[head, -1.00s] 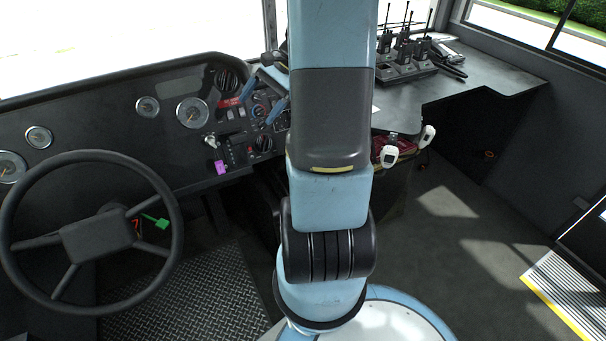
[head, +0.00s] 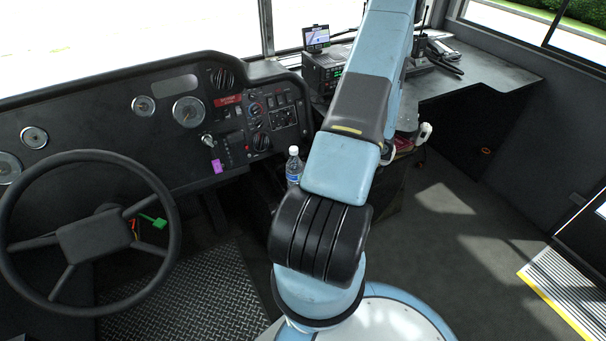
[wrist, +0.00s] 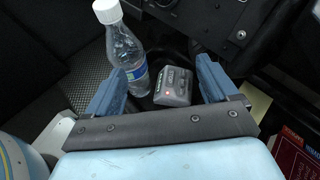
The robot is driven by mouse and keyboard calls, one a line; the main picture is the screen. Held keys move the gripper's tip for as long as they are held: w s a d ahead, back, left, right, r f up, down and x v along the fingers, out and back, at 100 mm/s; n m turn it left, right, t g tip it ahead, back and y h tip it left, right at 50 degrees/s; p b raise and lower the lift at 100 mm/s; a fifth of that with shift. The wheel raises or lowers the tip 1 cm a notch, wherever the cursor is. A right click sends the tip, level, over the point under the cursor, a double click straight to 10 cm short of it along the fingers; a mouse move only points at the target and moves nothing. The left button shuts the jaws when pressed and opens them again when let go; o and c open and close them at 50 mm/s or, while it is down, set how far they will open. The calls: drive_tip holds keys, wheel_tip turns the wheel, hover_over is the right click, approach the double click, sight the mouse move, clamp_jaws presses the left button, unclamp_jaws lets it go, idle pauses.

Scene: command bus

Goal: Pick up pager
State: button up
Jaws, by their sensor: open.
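The pager (wrist: 173,87), a small dark grey device with buttons and a red light, shows in the wrist view. It lies beyond and between the blue fingers of my gripper (wrist: 160,68), closer to the right one. My gripper is open, with nothing held between its fingers. In the head view my arm hides the gripper, and I cannot make out the pager there.
A clear water bottle (wrist: 126,45) stands close by the left finger; it also shows in the head view (head: 294,166). A red book or box (wrist: 296,150) is at the lower right of the wrist view. The dashboard (head: 160,130) and a radio unit (head: 323,72) are nearby.

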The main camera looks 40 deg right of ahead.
drive_tip(key=s+d+f+m, duration=0.1)
drive_tip(key=f, duration=0.1)
drive_tip(key=s+d+f+m+t+h, duration=0.1)
drive_tip(key=f, duration=0.1)
drive_tip(key=s+d+f+m+h, duration=0.1)
drive_tip(key=s+f, duration=0.1)
drive_tip(key=f, duration=0.1)
drive_tip(key=shift+f+m, duration=0.1)
drive_tip(key=shift+m, duration=0.2)
drive_tip(key=x, duration=0.8)
drive_tip(key=shift+d, duration=0.15)
drive_tip(key=shift+t, duration=0.3)
drive_tip(key=shift+r+x, duration=0.1)
drive_tip(key=shift+x, duration=1.3)
drive_tip(key=shift+r+x, duration=0.15)
drive_tip(key=shift+x, duration=1.3)
drive_tip(key=shift+w, duration=0.1)
drive_tip(key=shift+c, duration=0.5)
drive_tip(key=shift+d, duration=0.1)
drive_tip(key=c, duration=0.8)
